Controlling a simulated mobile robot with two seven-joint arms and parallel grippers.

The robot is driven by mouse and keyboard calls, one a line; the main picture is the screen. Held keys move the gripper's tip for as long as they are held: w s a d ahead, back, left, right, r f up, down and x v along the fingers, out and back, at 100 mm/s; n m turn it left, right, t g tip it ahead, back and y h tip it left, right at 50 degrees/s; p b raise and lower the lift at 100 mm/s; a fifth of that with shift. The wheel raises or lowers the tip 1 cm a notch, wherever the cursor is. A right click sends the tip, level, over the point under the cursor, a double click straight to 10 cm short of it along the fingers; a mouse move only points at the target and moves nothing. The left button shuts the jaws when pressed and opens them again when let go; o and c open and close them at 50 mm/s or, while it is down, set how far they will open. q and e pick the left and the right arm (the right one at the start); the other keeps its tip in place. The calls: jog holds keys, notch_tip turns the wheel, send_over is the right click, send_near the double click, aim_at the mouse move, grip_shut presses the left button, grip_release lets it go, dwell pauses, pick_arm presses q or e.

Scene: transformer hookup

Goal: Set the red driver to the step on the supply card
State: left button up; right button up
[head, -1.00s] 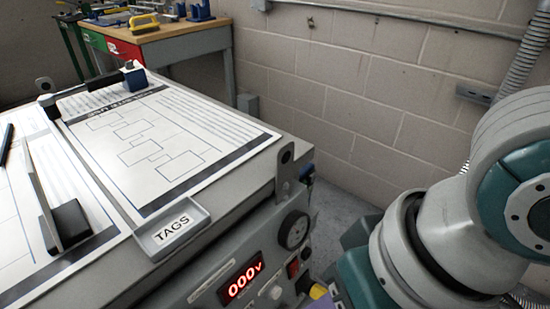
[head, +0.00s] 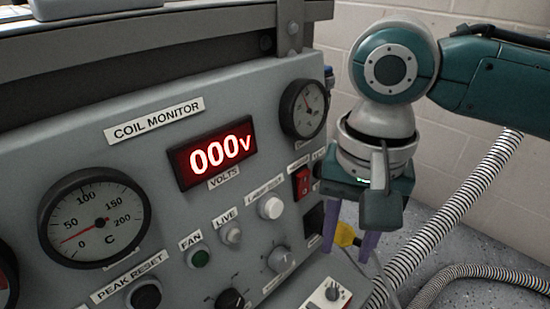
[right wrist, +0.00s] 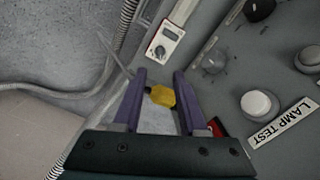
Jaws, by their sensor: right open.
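I cannot make out a red driver or a supply card in either view. My right gripper (head: 346,256) hangs fingers down in front of the panel's right side, its purple fingers apart. In the right wrist view the gripper (right wrist: 160,72) is also open. A yellow piece (head: 345,234) shows between the fingers, and the yellow piece (right wrist: 162,96) appears there in the wrist view too; whether it touches them I cannot tell. My left gripper is out of view.
The coil monitor panel has a red display (head: 211,152) reading 000 V, a temperature dial (head: 95,217), a red rocker switch (head: 302,182), a lamp test button (head: 271,207) and several knobs. A white meter (right wrist: 166,44) shows in the wrist view. Ribbed hoses (head: 440,230) run at the right.

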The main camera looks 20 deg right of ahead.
aim_at(334, 290)
notch_tip(334, 290, down, 10)
jog(key=b, duration=0.6)
jog(key=shift+r, duration=0.1)
jog(key=shift+c, duration=0.3)
grip_shut()
